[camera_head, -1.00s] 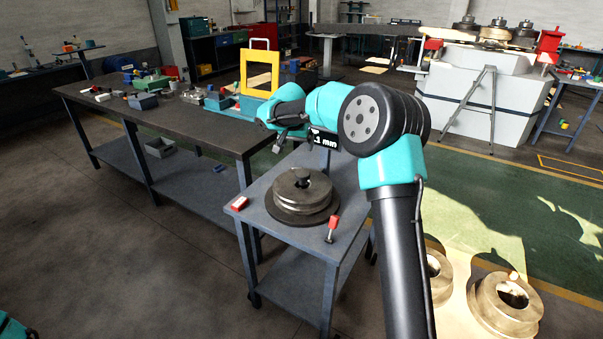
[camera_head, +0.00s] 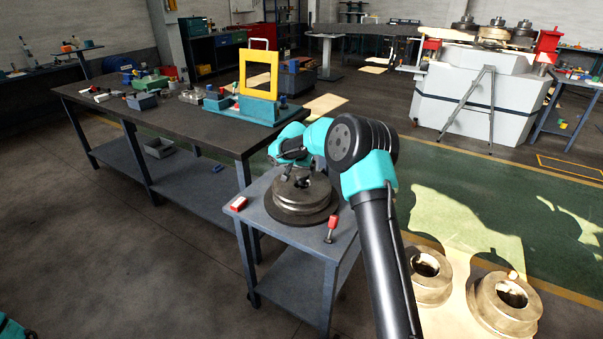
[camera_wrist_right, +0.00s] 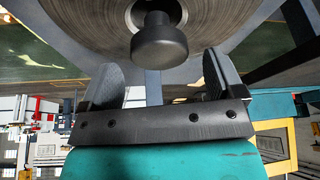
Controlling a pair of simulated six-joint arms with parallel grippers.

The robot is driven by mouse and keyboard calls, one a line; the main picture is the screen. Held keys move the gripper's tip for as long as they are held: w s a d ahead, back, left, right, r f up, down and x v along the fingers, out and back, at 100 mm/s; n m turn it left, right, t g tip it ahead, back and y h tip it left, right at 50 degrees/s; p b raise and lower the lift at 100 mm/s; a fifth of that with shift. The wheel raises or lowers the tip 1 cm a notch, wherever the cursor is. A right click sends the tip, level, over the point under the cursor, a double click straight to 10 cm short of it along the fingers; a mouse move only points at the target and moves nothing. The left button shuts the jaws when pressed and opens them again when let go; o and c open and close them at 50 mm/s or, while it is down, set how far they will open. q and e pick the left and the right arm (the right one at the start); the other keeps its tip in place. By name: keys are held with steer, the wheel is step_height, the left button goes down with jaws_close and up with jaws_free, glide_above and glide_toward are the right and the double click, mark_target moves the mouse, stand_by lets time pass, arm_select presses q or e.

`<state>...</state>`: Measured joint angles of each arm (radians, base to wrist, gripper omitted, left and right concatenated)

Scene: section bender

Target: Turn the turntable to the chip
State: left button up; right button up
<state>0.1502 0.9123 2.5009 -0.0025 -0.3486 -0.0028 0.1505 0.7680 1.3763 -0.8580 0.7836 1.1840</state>
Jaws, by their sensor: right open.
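The turntable (camera_head: 284,216) is a dark round disc on the grey cart, with a stepped steel roll (camera_head: 305,197) on it. A dark knob (camera_wrist_right: 160,42) rises from its middle. My right gripper (camera_head: 292,172) is over the roll's top, and its arm partly hides that area. In the right wrist view its two fingers (camera_wrist_right: 162,78) are apart, and the knob shows near their tips, not gripped. A small red and white block (camera_head: 238,203) lies at the cart's left corner; I cannot tell if it is the chip. My left gripper is out of view.
A red-topped post (camera_head: 332,228) stands near the cart's front corner. A long workbench (camera_head: 190,125) with tools and a yellow frame (camera_head: 258,72) is behind on the left. Large steel rolls (camera_head: 505,302) stand at the lower right. The floor at left is clear.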

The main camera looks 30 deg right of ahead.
steer(key=shift+x, duration=1)
steer(key=c, duration=1.3)
steer(key=shift+a, duration=0.1)
